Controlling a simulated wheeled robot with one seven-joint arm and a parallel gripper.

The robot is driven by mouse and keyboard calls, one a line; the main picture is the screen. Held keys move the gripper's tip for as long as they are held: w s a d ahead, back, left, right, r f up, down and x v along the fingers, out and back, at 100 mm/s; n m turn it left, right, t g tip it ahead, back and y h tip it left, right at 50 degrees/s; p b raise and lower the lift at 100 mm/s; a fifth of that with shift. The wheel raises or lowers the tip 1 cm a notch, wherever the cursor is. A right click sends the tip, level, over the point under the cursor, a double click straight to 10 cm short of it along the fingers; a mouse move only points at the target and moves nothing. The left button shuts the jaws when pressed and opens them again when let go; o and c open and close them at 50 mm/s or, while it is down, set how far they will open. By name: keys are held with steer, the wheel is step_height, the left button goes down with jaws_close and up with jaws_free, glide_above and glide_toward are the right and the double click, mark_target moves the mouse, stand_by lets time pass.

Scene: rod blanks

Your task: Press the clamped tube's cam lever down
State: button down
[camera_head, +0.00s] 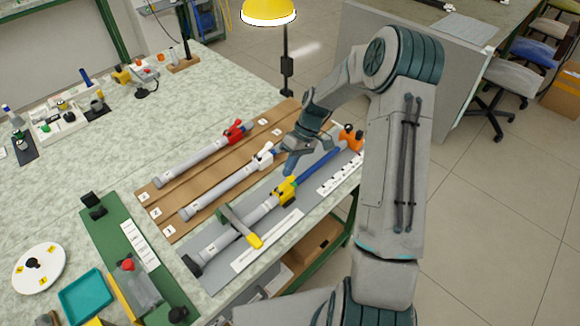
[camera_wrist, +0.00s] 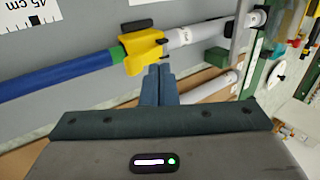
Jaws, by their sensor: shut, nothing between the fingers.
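The clamped tube lies on a grey mat (camera_head: 211,279), with a grey outer tube (camera_head: 262,211) and a blue inner tube (camera_head: 318,165). Its yellow collar with the cam lever (camera_head: 286,190) sits where the two meet. In the wrist view the yellow collar (camera_wrist: 145,50) has a green ring on its blue side. How far the lever is raised is hard to tell. My gripper (camera_head: 290,171) is shut and empty just beside the collar; its fingertips (camera_wrist: 158,70) are close to the collar's near edge. Whether they touch it, I cannot tell.
A green toggle clamp with a yellow handle (camera_head: 254,240) holds the grey tube. Two other tubes, with a red collar (camera_head: 235,131) and a white collar (camera_head: 264,155), lie on a brown board (camera_head: 155,192). A white ruler strip (camera_head: 268,240) lies in front.

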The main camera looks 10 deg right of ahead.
mark_target(283, 185)
steer(key=shift+f, duration=0.1)
steer(key=shift+s+a+f+b, duration=0.15)
steer(key=shift+s+a+b, duration=0.2)
steer(key=shift+a, duration=0.2)
steer(key=shift+r, duration=0.3)
steer(key=v, duration=1.1)
steer(key=shift+r, duration=0.45)
steer(key=shift+r, duration=0.1)
